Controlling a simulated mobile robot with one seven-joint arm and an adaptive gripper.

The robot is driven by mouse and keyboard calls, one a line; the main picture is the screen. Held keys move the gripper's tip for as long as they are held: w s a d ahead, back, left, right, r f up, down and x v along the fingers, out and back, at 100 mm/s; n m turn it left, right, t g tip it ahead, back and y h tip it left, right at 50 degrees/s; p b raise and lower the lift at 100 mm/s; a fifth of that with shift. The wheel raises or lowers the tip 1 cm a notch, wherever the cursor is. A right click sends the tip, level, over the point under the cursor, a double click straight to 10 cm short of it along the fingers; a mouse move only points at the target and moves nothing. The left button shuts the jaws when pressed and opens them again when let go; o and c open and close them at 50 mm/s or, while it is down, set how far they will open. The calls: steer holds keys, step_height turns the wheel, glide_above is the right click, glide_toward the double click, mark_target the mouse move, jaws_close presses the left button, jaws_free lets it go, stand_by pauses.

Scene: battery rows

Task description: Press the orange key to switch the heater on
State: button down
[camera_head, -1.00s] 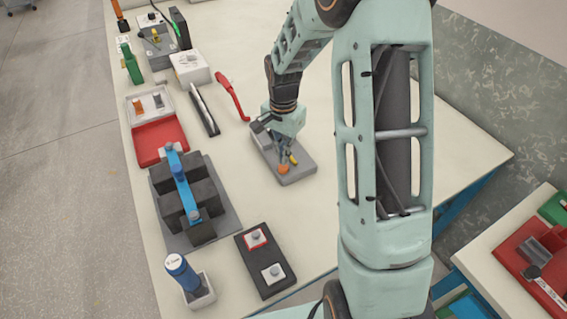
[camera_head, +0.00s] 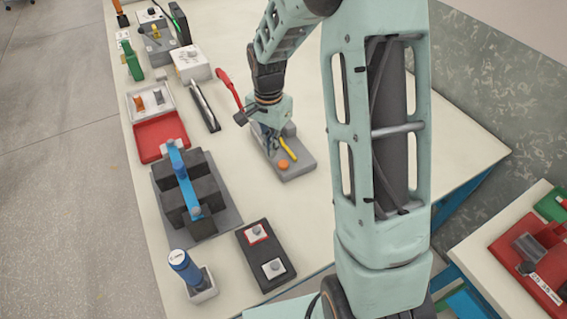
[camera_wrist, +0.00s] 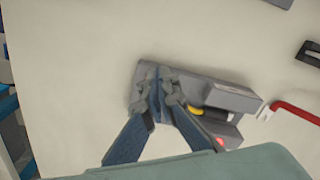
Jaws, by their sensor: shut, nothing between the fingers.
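The orange key (camera_head: 283,164) is a round button near the front end of a grey box (camera_head: 298,172) on the table. A yellow lever (camera_head: 289,149) stands behind it on the same box. My gripper (camera_head: 270,148) is shut and empty. In the head view its fingertips are just behind and left of the orange key, which is uncovered. In the wrist view the fingers (camera_wrist: 160,88) lie over one end of the grey box (camera_wrist: 222,97), and the orange key cannot be made out. The yellow part (camera_wrist: 195,111) and a small red spot (camera_wrist: 220,142) show beside the fingers.
A red handle (camera_head: 229,86) lies behind the box. A black block fixture with a blue bar (camera_head: 183,186) stands to the left. A dark two-button panel (camera_head: 252,265) and a blue cylinder (camera_head: 184,268) are at the front. The table right of the box looks clear.

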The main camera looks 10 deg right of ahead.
steer(key=s+a, duration=0.1)
steer(key=a, duration=0.5)
steer(key=shift+s+b, duration=0.35)
steer(key=shift+b, duration=0.1)
